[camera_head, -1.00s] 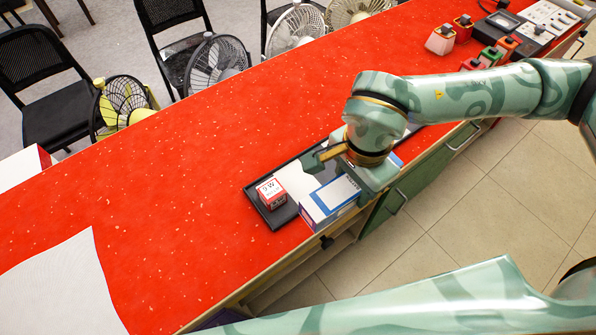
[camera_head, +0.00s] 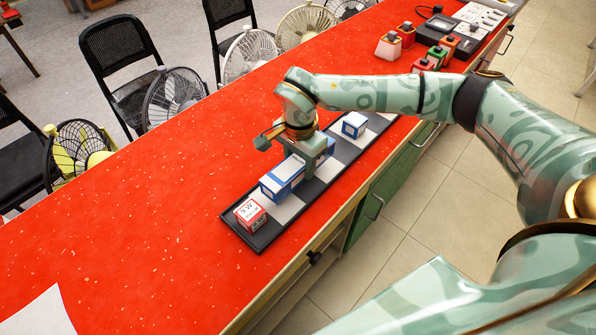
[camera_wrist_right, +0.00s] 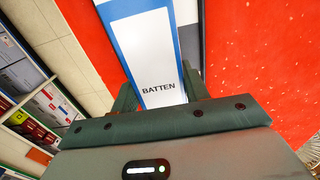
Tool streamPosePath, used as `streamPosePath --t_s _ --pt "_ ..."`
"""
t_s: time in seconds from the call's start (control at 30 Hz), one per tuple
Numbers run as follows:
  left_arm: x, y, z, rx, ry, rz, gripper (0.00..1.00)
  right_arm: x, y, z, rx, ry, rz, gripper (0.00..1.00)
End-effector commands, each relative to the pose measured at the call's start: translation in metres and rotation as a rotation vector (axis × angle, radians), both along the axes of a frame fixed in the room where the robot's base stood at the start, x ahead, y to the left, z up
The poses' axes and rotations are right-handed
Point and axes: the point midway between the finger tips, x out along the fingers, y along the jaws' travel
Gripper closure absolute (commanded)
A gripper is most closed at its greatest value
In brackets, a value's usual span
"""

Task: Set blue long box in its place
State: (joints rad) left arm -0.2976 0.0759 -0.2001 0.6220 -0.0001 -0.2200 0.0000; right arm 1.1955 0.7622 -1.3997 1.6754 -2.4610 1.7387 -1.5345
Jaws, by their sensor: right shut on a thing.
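The blue long box (camera_head: 282,178), blue and white, is over the black tray (camera_head: 233,227) on the red counter, in line with a small red and white box (camera_head: 250,214). My right gripper (camera_head: 307,158) is shut on the long box near its far end, partly hiding it. In the right wrist view the box (camera_wrist_right: 147,50) shows a white face with a blue border and the word BATTEN, between the fingers (camera_wrist_right: 158,95). I cannot tell whether it touches the tray floor. My left gripper is not in view.
Several red and green items (camera_head: 430,58) stand at the counter's far end. Fans (camera_head: 175,98) and chairs line the left side.

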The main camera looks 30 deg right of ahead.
Motion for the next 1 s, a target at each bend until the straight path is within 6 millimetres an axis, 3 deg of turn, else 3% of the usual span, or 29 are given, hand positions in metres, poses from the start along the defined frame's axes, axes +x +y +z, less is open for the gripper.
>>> streamPosePath --t_s 0.23,0.6,0.63,0.7,1.0 --pt "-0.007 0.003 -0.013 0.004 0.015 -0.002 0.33 0.004 -0.001 -0.036 0.001 0.003 0.001 0.81" --pt "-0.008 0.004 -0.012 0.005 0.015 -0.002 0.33 0.004 -0.001 -0.038 0.000 0.000 0.001 0.81" --pt "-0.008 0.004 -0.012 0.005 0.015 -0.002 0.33 0.004 -0.001 -0.038 0.000 0.000 0.001 0.49" --pt "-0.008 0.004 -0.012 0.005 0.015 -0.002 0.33 0.004 -0.001 -0.038 0.000 0.000 0.001 0.33" --pt "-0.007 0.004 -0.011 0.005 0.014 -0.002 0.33 0.004 -0.001 -0.036 -0.001 -0.001 0.001 0.33"
